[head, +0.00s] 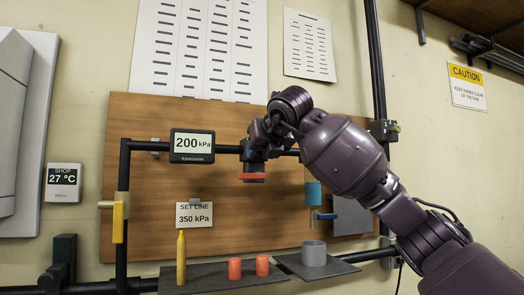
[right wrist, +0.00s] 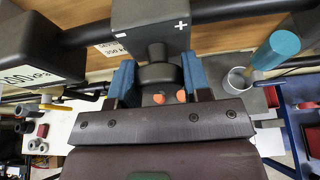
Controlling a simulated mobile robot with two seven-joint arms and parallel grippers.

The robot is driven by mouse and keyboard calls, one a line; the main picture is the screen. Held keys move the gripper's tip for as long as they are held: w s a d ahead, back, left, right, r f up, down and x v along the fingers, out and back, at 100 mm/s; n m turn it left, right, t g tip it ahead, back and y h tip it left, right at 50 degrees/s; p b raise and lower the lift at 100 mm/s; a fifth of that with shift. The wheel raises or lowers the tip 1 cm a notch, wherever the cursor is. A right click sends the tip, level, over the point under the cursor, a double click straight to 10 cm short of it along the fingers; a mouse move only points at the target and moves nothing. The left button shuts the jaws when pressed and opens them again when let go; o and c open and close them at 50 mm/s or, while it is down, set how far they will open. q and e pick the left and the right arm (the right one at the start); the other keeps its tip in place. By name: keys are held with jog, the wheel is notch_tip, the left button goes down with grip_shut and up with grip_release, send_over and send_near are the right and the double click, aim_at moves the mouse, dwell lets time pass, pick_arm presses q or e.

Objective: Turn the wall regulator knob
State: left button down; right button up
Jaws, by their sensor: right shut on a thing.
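My right gripper (head: 256,160) reaches the pipe in the middle of the wooden board. In the right wrist view, its two blue fingers (right wrist: 158,82) are shut on the dark round knob (right wrist: 158,73), one on each side. The knob hangs on a short neck under the dark regulator body (right wrist: 150,28), which bears a white plus sign. In the head view, my gripper and wrist mostly hide the regulator. The gauge (head: 192,146) on the pipe reads 200 kPa. A label (head: 194,215) below it says SET LINE 350 kPa. My left gripper is out of view.
A yellow pointed piece (head: 181,258), red cylinders (head: 235,268) and a grey cup (head: 314,253) stand below the board. A vertical pipe (head: 376,75) rises at right.

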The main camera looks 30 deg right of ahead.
jog(key=m+b, duration=0.1)
jog(key=m+y+b, duration=0.1)
jog(key=b, duration=0.1)
jog(key=shift+f+t+y, duration=0.2)
jog(key=shift+t+y, duration=0.1)
jog(key=shift+t, duration=0.1)
jog(key=shift+m+y+b, duration=0.6)
jog(key=shift+m+b, duration=0.35)
jog(key=shift+m, duration=0.15)
jog(key=m+t+y+b, duration=0.1)
jog(key=m, duration=0.1)
jog(key=shift+m+b, duration=0.3)
jog(key=shift+b, duration=0.05)
jog(key=shift+r+m+t+y+b, duration=0.1)
jog(key=shift+m+t+y+b, duration=0.45)
jog(key=shift+m, duration=0.75)
jog(key=shift+r, duration=0.1)
jog(key=o, duration=0.9)
